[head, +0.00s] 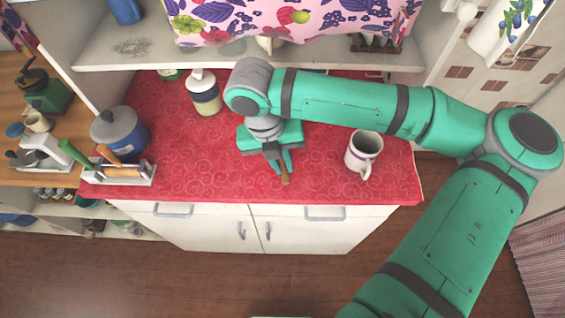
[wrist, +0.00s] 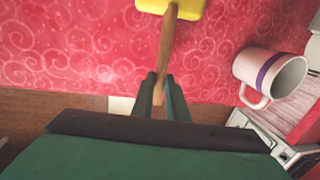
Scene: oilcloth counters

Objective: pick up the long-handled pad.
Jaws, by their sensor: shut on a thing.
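The long-handled pad (wrist: 169,45) shows in the wrist view, with a yellow head at the top edge and a thin wooden handle running down to my gripper (wrist: 161,92). The fingers are shut on the handle near its lower end. In the head view my gripper (head: 280,166) points down over the front part of the red counter, and a short brown piece of the handle (head: 285,180) shows at the fingertips. The yellow head is hidden behind my arm there. I cannot tell whether the pad touches the counter.
A white mug with a purple band (head: 363,153) stands right of my gripper, also in the wrist view (wrist: 270,76). A blue-grey lidded pot (head: 118,130), a utensil holder (head: 118,174) and a cream bottle (head: 205,93) stand left. The red counter (head: 200,160) is clear between.

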